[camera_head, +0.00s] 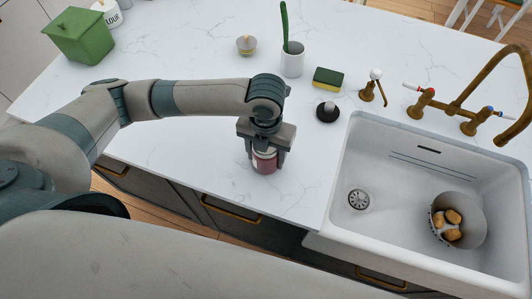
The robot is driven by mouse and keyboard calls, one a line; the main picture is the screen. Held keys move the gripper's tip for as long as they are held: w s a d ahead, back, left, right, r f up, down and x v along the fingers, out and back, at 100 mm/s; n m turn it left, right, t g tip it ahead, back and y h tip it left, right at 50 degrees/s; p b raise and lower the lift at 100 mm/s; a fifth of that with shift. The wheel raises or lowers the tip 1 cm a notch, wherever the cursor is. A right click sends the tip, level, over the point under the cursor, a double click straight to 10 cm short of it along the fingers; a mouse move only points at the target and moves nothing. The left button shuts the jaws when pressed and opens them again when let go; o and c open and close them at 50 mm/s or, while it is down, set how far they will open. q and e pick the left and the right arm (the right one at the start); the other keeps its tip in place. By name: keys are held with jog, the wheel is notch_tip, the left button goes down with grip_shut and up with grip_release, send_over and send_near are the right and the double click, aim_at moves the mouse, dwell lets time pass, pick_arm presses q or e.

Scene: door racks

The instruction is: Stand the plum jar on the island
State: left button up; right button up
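The plum jar (264,164) is a small dark red jar with a pale upper band. It is upright at the front edge of the white marble-topped island (190,165), left of the sink. My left gripper (265,157) points down over it, with one finger on each side against the jar. It looks shut on the jar. The jar's top is hidden by the gripper. I cannot tell for sure whether its base touches the counter. My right gripper is not in view.
A white sink (345,175) with a bowl of brown items (465,222) and a brass faucet (480,100) lies right.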

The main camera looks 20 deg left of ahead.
pick_arm(q)
jog(key=o, duration=1.4)
notch_tip(320, 180, up, 11)
jog(key=b, duration=0.3)
jog(key=shift+f, duration=0.15)
jog(key=shift+r, duration=0.8)
